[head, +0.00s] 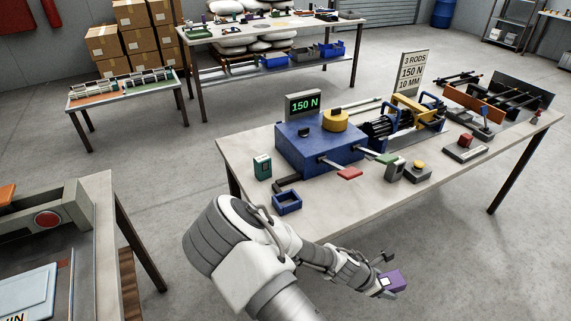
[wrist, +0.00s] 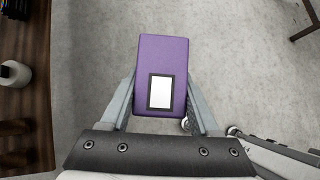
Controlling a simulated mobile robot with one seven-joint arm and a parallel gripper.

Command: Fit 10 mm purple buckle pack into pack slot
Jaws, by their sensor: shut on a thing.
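The purple buckle pack (wrist: 161,62) is a purple block with a white dark-edged label, held between the two fingers of my gripper (wrist: 162,100) in the wrist view. In the head view the purple pack (head: 396,280) shows at the end of my gripper (head: 382,282), in front of the workbench and apart from it. A small open blue holder (head: 287,203) at the bench's front left corner looks like a slot; I cannot tell for sure that it is the pack slot. The pack is well to the right of this holder. Bare floor shows beneath the pack in the wrist view.
A sign (head: 411,73) reads "3 RODS 150 N 10 MM". The bench's front edge lies near my arm.

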